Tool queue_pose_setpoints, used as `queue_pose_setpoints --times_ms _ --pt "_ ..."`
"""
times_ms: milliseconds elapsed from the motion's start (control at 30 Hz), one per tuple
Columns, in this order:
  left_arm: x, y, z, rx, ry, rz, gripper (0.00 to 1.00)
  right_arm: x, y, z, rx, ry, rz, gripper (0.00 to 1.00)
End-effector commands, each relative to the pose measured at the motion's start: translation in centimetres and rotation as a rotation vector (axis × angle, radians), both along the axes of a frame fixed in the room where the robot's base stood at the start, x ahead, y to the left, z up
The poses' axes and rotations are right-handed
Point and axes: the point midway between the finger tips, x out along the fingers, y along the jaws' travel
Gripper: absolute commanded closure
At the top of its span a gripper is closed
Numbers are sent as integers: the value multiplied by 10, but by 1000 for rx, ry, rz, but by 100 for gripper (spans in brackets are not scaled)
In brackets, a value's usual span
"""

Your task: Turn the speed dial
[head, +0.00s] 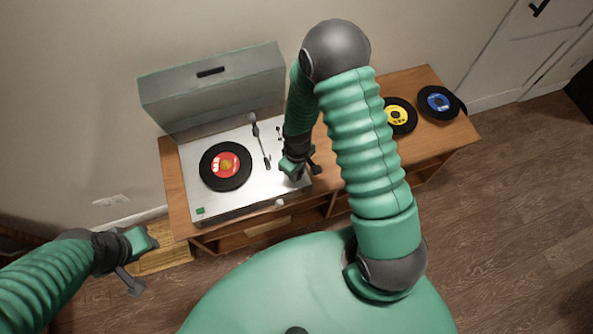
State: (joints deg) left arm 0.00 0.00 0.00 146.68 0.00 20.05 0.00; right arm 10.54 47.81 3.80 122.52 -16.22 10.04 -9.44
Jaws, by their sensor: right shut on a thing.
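The record player (215,205) stands on a wooden cabinet with its grey lid raised. A black record with a red label (225,166) lies on its platter. My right gripper (301,168) reaches down to the right side of the white deck. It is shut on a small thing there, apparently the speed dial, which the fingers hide. A small round knob (280,203) shows on the deck's front edge, clear of the gripper. My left gripper (144,262) is open and empty, to the left of and in front of the cabinet.
The tonearm (261,145) lies between the record and my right gripper. A yellow-label record (398,116) and a blue-label record (438,103) lie at the cabinet's right end. The wall is close behind the raised lid (212,90).

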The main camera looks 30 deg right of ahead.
Motion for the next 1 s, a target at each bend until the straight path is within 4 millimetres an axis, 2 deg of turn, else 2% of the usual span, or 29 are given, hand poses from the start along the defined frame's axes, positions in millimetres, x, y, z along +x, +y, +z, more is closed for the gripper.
queue_pose_setpoints --times_ms 267,300,433,767,867,1000 --pt "0 0 0 0 0 0 64 -3 -1 -1 -1 7 -1 100" --pt "0 0 0 0 0 0 64 -3 -1 -1 -1 7 -1 71" --pt "0 0 0 0 0 0 64 -2 -1 0 -1 5 -1 54" --pt "0 0 0 0 0 0 64 0 0 2 0 1 -2 53" --pt "0 0 1 0 0 0 64 1 -1 13 -1 -1 -3 53" --pt "0 0 2 0 0 0 64 2 -1 48 -1 -4 -5 53"
